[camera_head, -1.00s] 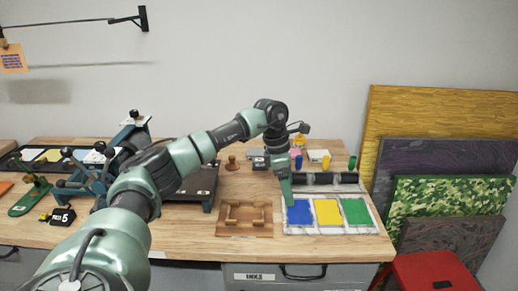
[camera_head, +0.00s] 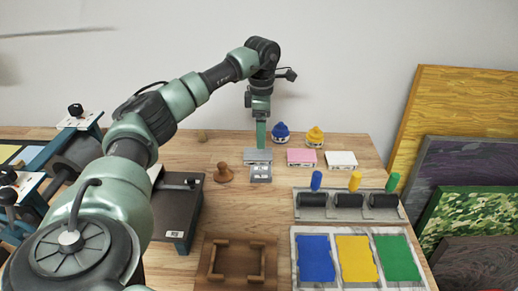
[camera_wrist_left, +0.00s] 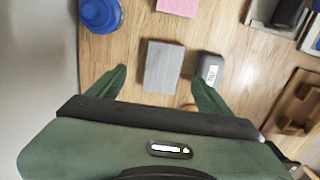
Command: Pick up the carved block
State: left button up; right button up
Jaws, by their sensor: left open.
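A flat grey block, which looks like the carved block (camera_head: 257,155), lies on the wooden bench top. My left gripper (camera_head: 261,146) is above it, pointing down, open and empty. In the left wrist view the grey block (camera_wrist_left: 164,67) lies between and beyond the tips of the open fingers (camera_wrist_left: 160,77). I cannot tell the height gap. Any carving is too small to make out. My right gripper is not in view.
A small labelled grey tin (camera_head: 261,174) sits close to the block, near one finger in the wrist view. A wooden knob (camera_head: 223,172) stands to the left. Pink (camera_head: 301,157) and white (camera_head: 341,160) blocks lie right. Rollers (camera_head: 347,200) and ink slabs (camera_head: 357,259) are nearer.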

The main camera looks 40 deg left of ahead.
aim_at(258, 154)
pick_arm(q)
jog(key=f, duration=0.4)
jog(key=s+f+p, duration=0.1)
jog(key=f, duration=0.1)
jog(key=shift+s+a+f, duration=0.1)
jog(key=shift+a+f, duration=0.05)
jog(key=shift+f, duration=0.5)
jog(key=c, duration=1.5)
